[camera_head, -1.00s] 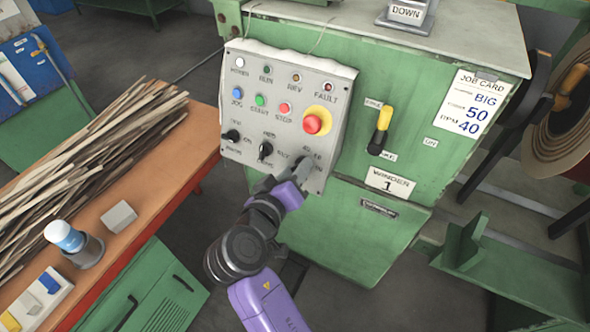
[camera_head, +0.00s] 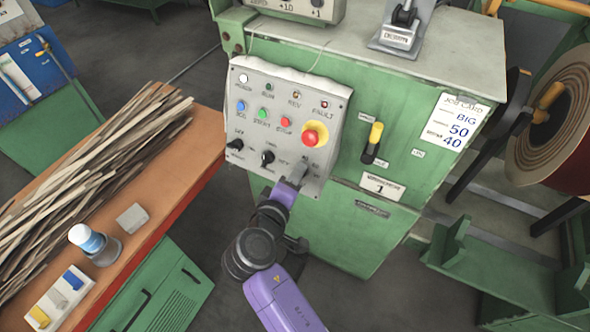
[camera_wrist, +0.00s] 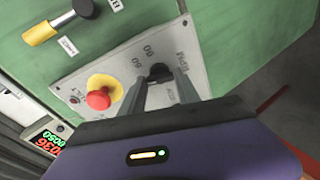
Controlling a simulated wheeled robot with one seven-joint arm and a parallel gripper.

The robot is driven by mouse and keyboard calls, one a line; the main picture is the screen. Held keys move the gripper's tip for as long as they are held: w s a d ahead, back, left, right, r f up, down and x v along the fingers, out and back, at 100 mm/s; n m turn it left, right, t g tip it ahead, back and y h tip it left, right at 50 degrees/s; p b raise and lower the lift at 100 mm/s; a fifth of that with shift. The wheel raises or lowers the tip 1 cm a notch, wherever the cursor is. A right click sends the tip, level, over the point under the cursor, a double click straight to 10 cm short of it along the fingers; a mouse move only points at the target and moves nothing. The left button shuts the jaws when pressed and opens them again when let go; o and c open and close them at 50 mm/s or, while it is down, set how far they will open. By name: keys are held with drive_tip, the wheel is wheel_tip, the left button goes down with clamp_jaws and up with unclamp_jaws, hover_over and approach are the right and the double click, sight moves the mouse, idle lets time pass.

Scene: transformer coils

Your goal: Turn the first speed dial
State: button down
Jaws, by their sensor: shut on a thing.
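The grey control panel (camera_head: 243,175) is on the front of the green winder. A row of black dials runs along its lower part: a left dial (camera_head: 236,144), a middle dial (camera_head: 267,157) and one at the right end, mostly hidden by my gripper (camera_head: 300,172). In the wrist view, my gripper (camera_wrist: 162,84) has its two fingers around that right-end black dial (camera_wrist: 159,71), shut on it. Numbers are printed beside this dial, one reading like 60. Its pointer direction cannot be made out.
A red stop button (camera_head: 310,137) on a yellow ring sits just above my gripper. A yellow-handled lever (camera_head: 373,142) is right of the panel. A wooden bench (camera_head: 190,160) with strips stands left. A large coil reel (camera_head: 560,115) is at the right.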

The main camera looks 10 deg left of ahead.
drive_tip(key=shift+n+p, duration=1)
drive_tip(key=shift+n, duration=0.2)
drive_tip(key=c, duration=0.9)
unclamp_jaws()
drive_tip(key=shift+s, duration=0.1)
drive_tip(key=b+v, duration=0.1)
drive_tip(key=v, duration=0.6)
drive_tip(key=shift+s+a+r, duration=0.1)
drive_tip(key=shift+s+r, duration=0.15)
drive_tip(key=shift+s, duration=0.05)
